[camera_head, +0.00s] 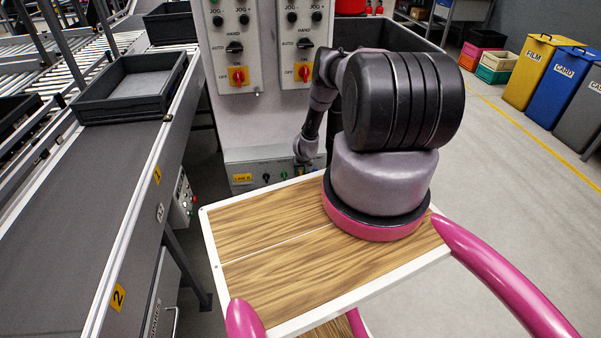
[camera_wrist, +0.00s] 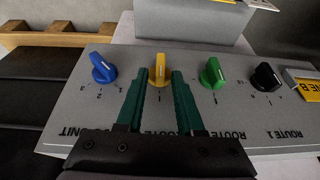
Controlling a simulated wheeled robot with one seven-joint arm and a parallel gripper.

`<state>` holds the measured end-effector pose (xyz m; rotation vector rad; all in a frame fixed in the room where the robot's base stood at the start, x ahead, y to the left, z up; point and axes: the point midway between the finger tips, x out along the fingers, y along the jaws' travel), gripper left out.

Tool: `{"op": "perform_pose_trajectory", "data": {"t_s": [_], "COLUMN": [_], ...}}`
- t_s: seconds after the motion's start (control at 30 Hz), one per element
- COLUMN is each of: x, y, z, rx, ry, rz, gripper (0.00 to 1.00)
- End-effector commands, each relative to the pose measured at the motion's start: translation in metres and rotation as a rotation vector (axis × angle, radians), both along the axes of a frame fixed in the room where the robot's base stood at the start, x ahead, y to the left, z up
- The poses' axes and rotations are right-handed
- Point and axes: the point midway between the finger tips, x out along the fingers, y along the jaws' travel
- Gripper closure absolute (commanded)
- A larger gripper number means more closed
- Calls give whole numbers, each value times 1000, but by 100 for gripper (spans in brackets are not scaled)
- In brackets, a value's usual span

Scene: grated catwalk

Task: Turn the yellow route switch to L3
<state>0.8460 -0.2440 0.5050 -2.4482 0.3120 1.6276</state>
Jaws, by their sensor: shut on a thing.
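The yellow route switch (camera_wrist: 159,70) is a knob on a grey panel (camera_wrist: 118,82), which shows upside down in the wrist view. My gripper (camera_wrist: 160,77) has its two green fingers closed on the sides of this knob. The knob's grip looks roughly upright in that view. The marks around it are mostly hidden by the fingers, so I cannot read its setting. In the head view my gripper (camera_head: 303,170) reaches the right part of the low panel (camera_head: 240,167), and the yellow knob is hidden there.
A green knob (camera_wrist: 212,74) and a black knob (camera_wrist: 265,78) sit right of the yellow one in the wrist view; a blue knob (camera_wrist: 102,68) sits left. Above the low panel stands a grey cabinet with red rotary switches (camera_head: 238,76). A conveyor (camera_head: 75,205) runs along the left.

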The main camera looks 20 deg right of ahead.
Motion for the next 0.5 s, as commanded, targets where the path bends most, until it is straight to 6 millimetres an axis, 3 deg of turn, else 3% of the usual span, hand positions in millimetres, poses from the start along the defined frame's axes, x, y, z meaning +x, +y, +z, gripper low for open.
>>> {"op": "perform_pose_trajectory", "data": {"t_s": [0.5], "x": [-7], "y": [-11], "z": [-6], "rx": [371], "ry": [-101], "rz": [-15], "gripper": [100]}}
